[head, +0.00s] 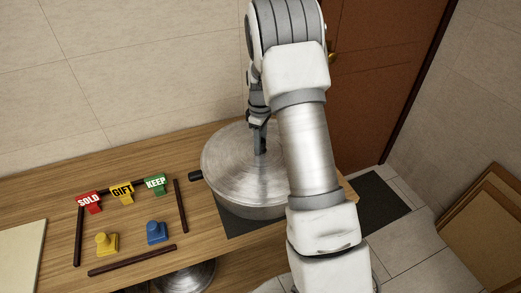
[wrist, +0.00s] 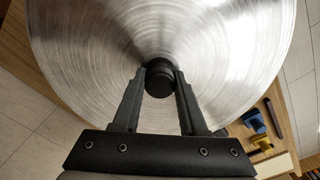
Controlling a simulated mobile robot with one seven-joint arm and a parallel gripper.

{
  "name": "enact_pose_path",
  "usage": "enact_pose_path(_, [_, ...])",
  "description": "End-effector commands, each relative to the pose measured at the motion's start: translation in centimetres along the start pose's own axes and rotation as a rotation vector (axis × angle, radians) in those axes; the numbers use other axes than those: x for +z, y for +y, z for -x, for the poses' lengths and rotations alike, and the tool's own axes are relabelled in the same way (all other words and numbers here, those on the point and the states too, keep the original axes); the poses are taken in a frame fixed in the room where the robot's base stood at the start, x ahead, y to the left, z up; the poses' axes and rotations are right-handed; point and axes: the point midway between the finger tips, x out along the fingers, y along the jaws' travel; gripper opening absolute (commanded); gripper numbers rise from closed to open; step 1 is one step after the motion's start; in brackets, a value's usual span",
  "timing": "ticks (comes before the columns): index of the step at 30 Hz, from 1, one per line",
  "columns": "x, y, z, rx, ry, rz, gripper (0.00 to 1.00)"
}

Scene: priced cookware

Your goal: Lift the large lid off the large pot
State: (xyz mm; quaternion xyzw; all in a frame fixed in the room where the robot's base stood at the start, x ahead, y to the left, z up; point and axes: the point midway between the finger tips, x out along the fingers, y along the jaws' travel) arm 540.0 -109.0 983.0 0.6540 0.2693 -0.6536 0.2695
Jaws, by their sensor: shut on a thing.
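The large lid (head: 228,160) is a round brushed-metal disc with a dark central knob (wrist: 159,76). It covers the top of the large pot (head: 262,212), a metal pot with a dark side handle (head: 195,175). In the head view the lid appears to rest on the pot; I cannot see a clear gap. My gripper (head: 260,150) comes down from above at the lid's middle. In the wrist view my gripper (wrist: 160,90) has its two fingers closed on either side of the knob. My arm hides the right part of the lid and pot.
The pot stands on a dark mat (head: 236,224) on a wooden table (head: 60,190). To the left are SOLD (head: 89,202), GIFT (head: 122,192) and KEEP (head: 155,184) tags, dark bars (head: 132,260), a yellow piece (head: 106,245) and a blue piece (head: 157,233). A pale board (head: 20,258) lies far left.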

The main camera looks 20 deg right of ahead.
Motion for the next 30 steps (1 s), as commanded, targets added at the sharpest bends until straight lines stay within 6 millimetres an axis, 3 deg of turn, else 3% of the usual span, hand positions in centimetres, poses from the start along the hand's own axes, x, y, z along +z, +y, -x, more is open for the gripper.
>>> enact_pose_path(7, [0.0,0.1,1.2,0.003,0.002,-0.001,0.0])
enact_pose_path(12, [-0.1,0.1,4.4,0.006,0.005,0.0,0.0])
enact_pose_path(21, [6.1,-1.9,7.9,0.003,0.002,-0.003,0.0])
enact_pose_path(30, [10.2,-3.3,10.5,0.002,0.001,-0.001,0.0])
